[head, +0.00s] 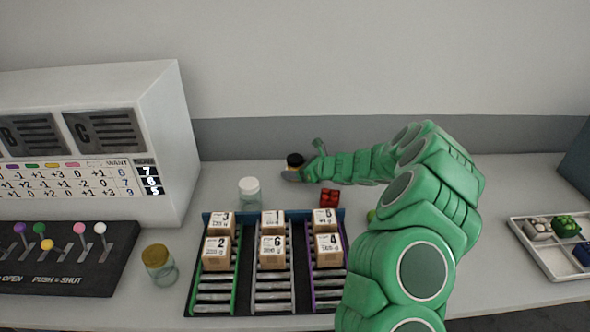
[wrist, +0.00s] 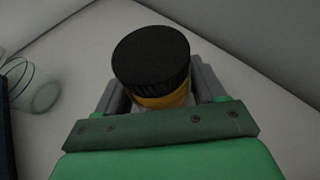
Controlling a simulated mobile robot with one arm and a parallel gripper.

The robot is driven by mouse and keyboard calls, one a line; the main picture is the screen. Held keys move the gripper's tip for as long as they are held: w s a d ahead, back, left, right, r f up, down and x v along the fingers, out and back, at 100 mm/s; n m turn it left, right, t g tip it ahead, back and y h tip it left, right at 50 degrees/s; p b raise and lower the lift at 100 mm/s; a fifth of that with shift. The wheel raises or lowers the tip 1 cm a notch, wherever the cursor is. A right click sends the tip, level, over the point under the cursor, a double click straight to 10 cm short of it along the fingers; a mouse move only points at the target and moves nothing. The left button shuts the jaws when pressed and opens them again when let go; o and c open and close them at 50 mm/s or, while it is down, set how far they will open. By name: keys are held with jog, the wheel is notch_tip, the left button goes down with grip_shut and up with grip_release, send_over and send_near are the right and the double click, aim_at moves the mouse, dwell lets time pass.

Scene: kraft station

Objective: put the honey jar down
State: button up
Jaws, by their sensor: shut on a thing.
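The honey jar (wrist: 165,100) has a black ribbed lid and an amber body. In the wrist view it stands between my gripper's (wrist: 155,108) two grey fingers, which are shut on it. Its lower part is hidden by the gripper. In the head view the jar (head: 294,160) is small at the back of the table, at the end of my green arm. My gripper (head: 292,174) is around it there, near the back wall. I cannot tell whether the jar's base touches the table.
A white-lidded jar (head: 249,191) and a gold-lidded jar (head: 158,263) stand to the left. A rack (head: 234,302) of numbered boxes is in front. A red block (head: 329,198) lies behind the rack's right side. A white tray (head: 548,262) is far right. Table around the honey jar looks clear.

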jog(key=o, duration=1.3)
jog(key=shift+s+d+r, duration=0.1)
jog(key=shift+d+r, duration=0.05)
jog(key=shift+d, duration=0.1)
jog(key=v, duration=1.1)
jog(key=shift+s+d, duration=0.15)
jog(key=shift+s, duration=0.05)
